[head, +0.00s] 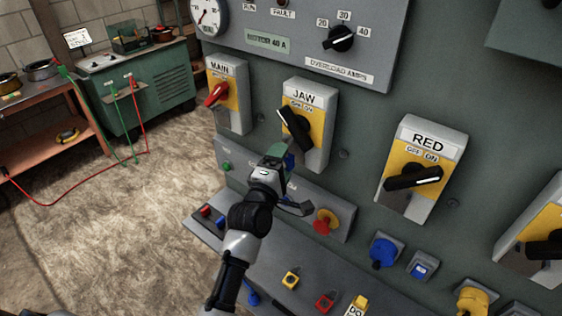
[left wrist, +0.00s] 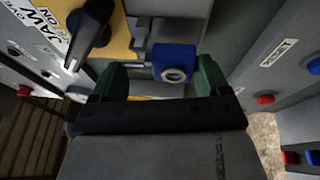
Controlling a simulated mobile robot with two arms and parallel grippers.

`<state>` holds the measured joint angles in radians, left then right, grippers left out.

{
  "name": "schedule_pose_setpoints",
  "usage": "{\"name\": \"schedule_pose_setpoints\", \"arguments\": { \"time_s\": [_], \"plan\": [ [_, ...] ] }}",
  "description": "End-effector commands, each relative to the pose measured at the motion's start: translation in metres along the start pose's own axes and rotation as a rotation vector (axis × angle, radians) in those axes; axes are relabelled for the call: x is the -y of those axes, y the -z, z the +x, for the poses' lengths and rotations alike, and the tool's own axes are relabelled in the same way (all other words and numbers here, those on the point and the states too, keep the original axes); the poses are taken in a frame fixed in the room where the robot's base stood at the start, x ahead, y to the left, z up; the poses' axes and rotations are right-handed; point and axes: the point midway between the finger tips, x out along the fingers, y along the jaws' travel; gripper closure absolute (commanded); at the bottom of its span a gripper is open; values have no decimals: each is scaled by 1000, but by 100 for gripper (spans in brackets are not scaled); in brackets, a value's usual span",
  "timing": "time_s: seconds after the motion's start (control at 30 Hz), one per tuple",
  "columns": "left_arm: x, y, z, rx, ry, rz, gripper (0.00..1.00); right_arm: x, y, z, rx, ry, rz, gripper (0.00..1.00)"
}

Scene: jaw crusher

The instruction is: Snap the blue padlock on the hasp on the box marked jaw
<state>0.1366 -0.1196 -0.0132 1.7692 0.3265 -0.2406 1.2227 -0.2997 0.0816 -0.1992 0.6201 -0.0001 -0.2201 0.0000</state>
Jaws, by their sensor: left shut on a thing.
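The box marked JAW (head: 318,145) is on the grey panel, with a black handle (head: 295,127) turned at a slant on its yellow plate. My left gripper (head: 280,160) is at the lower left part of this box. It is shut on the blue padlock (head: 290,161), which is mostly hidden behind the fingers in the head view. In the left wrist view the blue padlock (left wrist: 176,58) shows between the green fingers, close beside the box's yellow plate (left wrist: 118,38). A small grey metal piece by the padlock may be the hasp; I cannot tell whether the shackle passes through it. My right gripper is not in view.
Boxes marked MAIN (head: 226,95) and RED (head: 420,168) flank the JAW box. Below are a red mushroom button (head: 326,222) and a sloped shelf with a yellow padlock (head: 291,280) and a red padlock (head: 325,301). Open floor lies at left.

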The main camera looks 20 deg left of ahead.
Motion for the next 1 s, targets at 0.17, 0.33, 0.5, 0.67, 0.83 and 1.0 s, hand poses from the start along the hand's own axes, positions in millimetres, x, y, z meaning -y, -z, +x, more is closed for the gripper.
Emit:
{"name": "schedule_pose_setpoints", "arguments": {
  "time_s": [0.17, 0.33, 0.5, 0.67, 0.83, 1.0],
  "plan": [
    [0, 0, 0, 0, 0, 0, 53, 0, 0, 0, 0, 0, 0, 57],
    [0, 0, 0, 0, 0, 0, 53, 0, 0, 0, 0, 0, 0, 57],
    [0, 0, 0, 0, 0, 0, 53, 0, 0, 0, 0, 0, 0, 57],
    [0, -1, 4, 0, -1, 0, 53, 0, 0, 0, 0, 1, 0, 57],
    [1, -2, 9, 0, -1, -1, 53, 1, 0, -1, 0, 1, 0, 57],
    [1, -2, 10, 0, -1, -1, 53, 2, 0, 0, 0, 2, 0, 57]
  ]
}}
